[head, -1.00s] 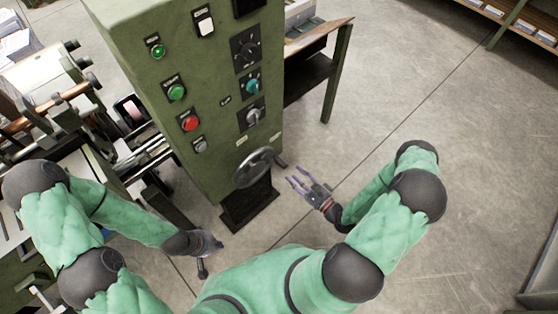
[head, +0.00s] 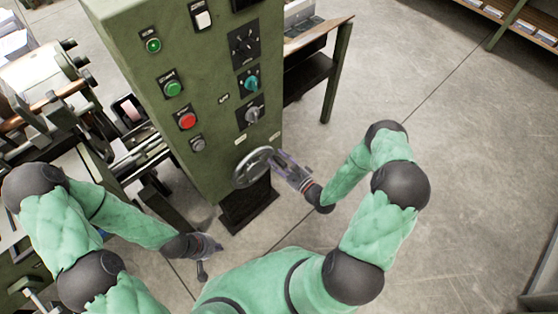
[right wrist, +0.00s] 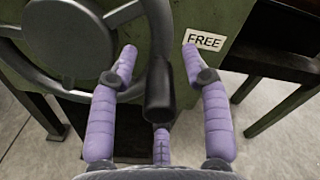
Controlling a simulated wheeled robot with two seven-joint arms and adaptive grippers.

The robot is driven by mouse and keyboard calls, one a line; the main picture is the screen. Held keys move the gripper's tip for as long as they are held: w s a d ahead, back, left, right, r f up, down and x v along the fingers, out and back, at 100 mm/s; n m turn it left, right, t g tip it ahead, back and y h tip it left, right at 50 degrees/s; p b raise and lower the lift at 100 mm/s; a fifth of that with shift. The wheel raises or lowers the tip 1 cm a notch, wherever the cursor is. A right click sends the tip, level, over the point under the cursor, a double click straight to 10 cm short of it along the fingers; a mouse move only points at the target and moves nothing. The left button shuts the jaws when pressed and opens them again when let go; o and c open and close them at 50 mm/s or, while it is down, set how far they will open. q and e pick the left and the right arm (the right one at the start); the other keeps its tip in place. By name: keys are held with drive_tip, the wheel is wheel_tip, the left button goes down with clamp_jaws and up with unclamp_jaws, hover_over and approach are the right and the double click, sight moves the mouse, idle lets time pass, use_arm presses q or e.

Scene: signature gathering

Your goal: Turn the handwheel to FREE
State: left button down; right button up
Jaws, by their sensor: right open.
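The grey handwheel (head: 240,172) is low on the front of the green machine cabinet. It fills the upper left of the right wrist view (right wrist: 65,45), where its black grip (right wrist: 160,95) sticks out towards the camera. My right gripper (head: 277,157) is at the wheel's right side. In the right wrist view its lilac fingers (right wrist: 158,48) are open, one on each side of the grip, with a third below; I see no clear contact. A white FREE label (right wrist: 205,40) is right of the wheel. My left gripper (head: 210,248) hangs low and left, away from the wheel; its fingers are unclear.
The cabinet (head: 215,110) carries buttons and rotary switches above the wheel. A side table (head: 318,45) stands behind to the right. Rollers and machinery (head: 50,85) crowd the left. The concrete floor (head: 440,130) to the right is clear.

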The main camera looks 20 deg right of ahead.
clamp_jaws()
drive_tip(key=shift+r, duration=0.25)
unclamp_jaws()
drive_tip(key=v, duration=1.2)
idle(0.5)
